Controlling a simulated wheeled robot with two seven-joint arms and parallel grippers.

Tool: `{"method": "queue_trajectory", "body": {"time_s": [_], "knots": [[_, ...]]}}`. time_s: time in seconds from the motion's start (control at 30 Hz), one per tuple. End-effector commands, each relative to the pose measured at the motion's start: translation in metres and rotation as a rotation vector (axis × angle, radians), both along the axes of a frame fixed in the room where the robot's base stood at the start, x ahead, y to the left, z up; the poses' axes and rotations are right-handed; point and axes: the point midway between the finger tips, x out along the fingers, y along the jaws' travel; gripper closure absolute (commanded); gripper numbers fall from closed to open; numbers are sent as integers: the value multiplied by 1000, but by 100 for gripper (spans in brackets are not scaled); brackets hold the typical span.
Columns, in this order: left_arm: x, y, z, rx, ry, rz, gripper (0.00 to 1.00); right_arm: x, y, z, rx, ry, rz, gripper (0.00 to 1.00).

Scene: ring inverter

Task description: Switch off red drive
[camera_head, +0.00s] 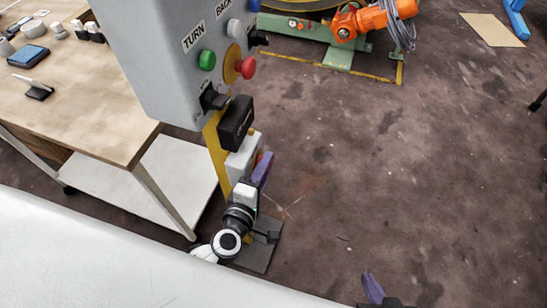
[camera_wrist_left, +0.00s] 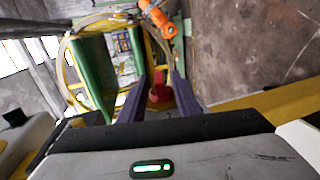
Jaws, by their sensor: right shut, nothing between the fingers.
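A grey control box (camera_head: 165,50) on a yellow post (camera_head: 216,150) carries a green button (camera_head: 207,60) and a red mushroom button (camera_head: 246,68) on a yellow base. Lower on the post is a white box (camera_head: 243,155) with a small red part (camera_head: 257,158), partly hidden by my left gripper (camera_head: 264,168). In the left wrist view my left gripper (camera_wrist_left: 158,98) is open, its purple fingers apart. A red part (camera_wrist_left: 160,93) shows between them; I cannot tell whether they touch it. My right gripper (camera_head: 373,288) is shut and empty at the bottom edge, mostly cut off.
A black box (camera_head: 236,123) sits on the post above my left gripper. A wooden workbench (camera_head: 90,115) with small items stands at the left. A green machine (camera_head: 340,55) with an orange motor (camera_head: 385,17) is at the back.

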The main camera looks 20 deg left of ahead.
Motion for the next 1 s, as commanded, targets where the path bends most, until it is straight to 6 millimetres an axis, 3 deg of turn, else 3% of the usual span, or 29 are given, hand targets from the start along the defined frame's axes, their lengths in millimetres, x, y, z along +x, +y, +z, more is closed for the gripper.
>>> {"method": "queue_trajectory", "body": {"time_s": [0.43, 0.47, 0.63, 0.83, 1.0], "knots": [[5, 2, -3, 1, 0, 5, 70, 0, 1, -4, 0, 0, 1, 100], [5, 2, -3, 1, 0, 4, 72, 0, 1, -4, 0, 0, 1, 100], [5, 2, -3, 1, 0, 4, 100, 0, 1, -3, 1, -1, 2, 100], [5, 2, -5, 1, -5, 4, 100, 1, 1, -6, 1, -3, 2, 100], [5, 1, -12, -1, -55, 4, 100, 2, 1, -31, 0, -4, 4, 100]]}}
